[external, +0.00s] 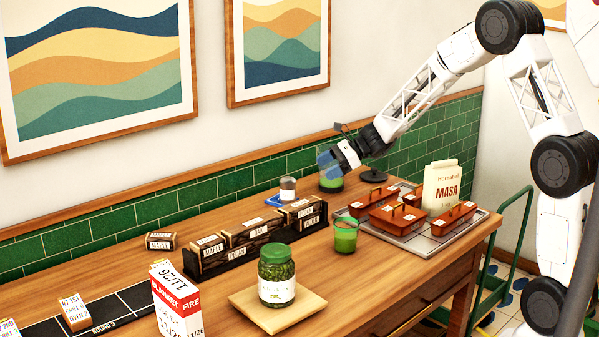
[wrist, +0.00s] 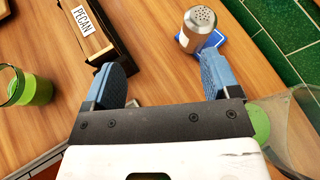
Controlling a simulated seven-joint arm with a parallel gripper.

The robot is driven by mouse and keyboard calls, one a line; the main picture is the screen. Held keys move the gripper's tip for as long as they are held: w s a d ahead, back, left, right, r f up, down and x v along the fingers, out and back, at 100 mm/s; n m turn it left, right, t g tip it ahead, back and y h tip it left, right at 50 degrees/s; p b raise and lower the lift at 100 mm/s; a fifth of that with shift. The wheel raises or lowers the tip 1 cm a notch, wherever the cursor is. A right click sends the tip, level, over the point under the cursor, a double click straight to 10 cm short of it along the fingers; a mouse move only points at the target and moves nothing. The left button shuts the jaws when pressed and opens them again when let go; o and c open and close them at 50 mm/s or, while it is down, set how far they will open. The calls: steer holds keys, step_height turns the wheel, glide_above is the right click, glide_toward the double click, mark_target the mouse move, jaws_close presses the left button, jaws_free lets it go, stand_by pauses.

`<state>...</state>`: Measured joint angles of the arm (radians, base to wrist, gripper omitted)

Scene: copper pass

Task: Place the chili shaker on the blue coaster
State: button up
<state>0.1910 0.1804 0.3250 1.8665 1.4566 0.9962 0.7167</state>
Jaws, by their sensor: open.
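The shaker (external: 287,189), with a grey body and a perforated silver cap, stands upright at the back of the table near the tiled wall. The blue coaster (external: 272,201) shows at its base. In the wrist view the shaker (wrist: 198,30) appears to stand on the coaster (wrist: 215,40), whose blue edges show on both sides of it; its label cannot be read. My gripper (external: 328,160) is above the table, to the right of the shaker and apart from it. In the wrist view its blue fingers (wrist: 162,80) are spread with nothing between them.
A green-filled glass (external: 331,182) is just below my gripper; another green cup (external: 345,236) stands nearer the front. A dark rack of labelled blocks (external: 255,243) stands left of it. A tray (external: 405,240) with orange dishes is at right. A green jar (external: 277,277) stands in front.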

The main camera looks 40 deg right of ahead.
steer(key=s+a+r+n+g+h, duration=0.1)
steer(key=s+a+r+n, duration=0.2)
steer(key=s, duration=0.5)
steer(key=s+r+n+g+h, duration=0.2)
steer(key=s+r+n, duration=0.15)
steer(key=s, duration=0.45)
steer(key=s+a+r+n+g+h, duration=0.1)
steer(key=s+a+r+n, duration=0.2)
steer(key=s, duration=0.6)
steer(key=s+d+n+h, duration=0.2)
steer(key=s+n, duration=0.2)
steer(key=s, duration=0.4)
steer(key=s+d+n+h, duration=0.2)
steer(key=s+n, duration=0.2)
steer(key=s, duration=0.5)
steer(key=s+d+r+n+h, duration=0.1)
steer(key=s+d+n+h, duration=0.1)
steer(key=s, duration=0.7)
steer(key=shift+n+h, duration=0.5)
steer(key=shift+n, duration=0.75)
